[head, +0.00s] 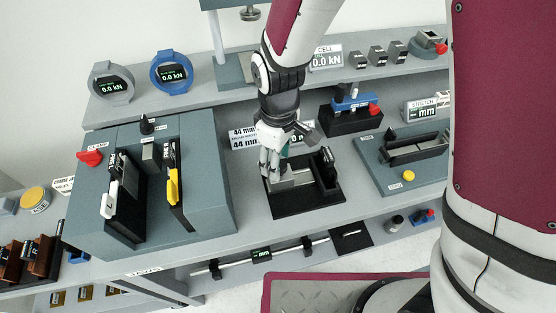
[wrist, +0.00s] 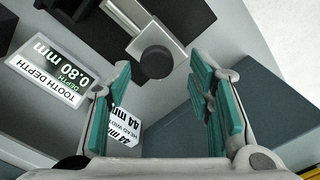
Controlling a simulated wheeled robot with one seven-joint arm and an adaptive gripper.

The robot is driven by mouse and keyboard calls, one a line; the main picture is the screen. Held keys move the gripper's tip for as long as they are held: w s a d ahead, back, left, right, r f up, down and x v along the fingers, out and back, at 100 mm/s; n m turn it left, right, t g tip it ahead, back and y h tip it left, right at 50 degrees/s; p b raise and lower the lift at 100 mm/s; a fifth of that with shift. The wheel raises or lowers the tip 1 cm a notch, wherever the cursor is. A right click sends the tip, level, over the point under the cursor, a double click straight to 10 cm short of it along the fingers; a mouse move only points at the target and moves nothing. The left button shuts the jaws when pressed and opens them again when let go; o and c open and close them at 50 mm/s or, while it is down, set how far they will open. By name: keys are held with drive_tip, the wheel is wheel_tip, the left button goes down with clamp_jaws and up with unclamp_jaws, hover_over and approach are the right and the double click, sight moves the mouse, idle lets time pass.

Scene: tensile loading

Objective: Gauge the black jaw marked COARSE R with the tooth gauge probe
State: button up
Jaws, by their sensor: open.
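My gripper (head: 273,166) is open and empty, pointing down over the left part of a black tray-like base (head: 305,208). In the wrist view its teal-padded fingers (wrist: 161,78) stand apart. A round black knob (wrist: 155,62) on a metal slide shows beyond and between the fingertips, apparently the tooth gauge probe. A display (wrist: 48,72) beside it reads TOOTH DEPTH 0.80 mm. A dark upright piece (head: 326,168) stands at the right of the base; its marking is too small to read. I cannot tell which black jaw is COARSE R.
A grey-blue grip block (head: 205,165) left of my gripper holds black pieces with a white tab (head: 109,204) and a yellow tab (head: 173,187). A fixture with a yellow button (head: 408,175) stands at right. Load cells (head: 172,72) sit on the upper shelf.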

wheel_tip(320, 180, up, 11)
idle(0.3)
drive_tip(key=shift+f, duration=0.1)
drive_tip(key=s+d+r+m+t, duration=0.25)
drive_tip(key=d+r+m, duration=0.25)
drive_tip(key=d+r, duration=0.55)
drive_tip(key=s+d+r+m+t, duration=0.3)
drive_tip(key=s+d+r+m, duration=0.2)
drive_tip(key=s+d+m, duration=0.2)
drive_tip(key=s+d, duration=0.2)
drive_tip(key=shift+s+d, duration=0.15)
drive_tip(key=shift+d, duration=0.15)
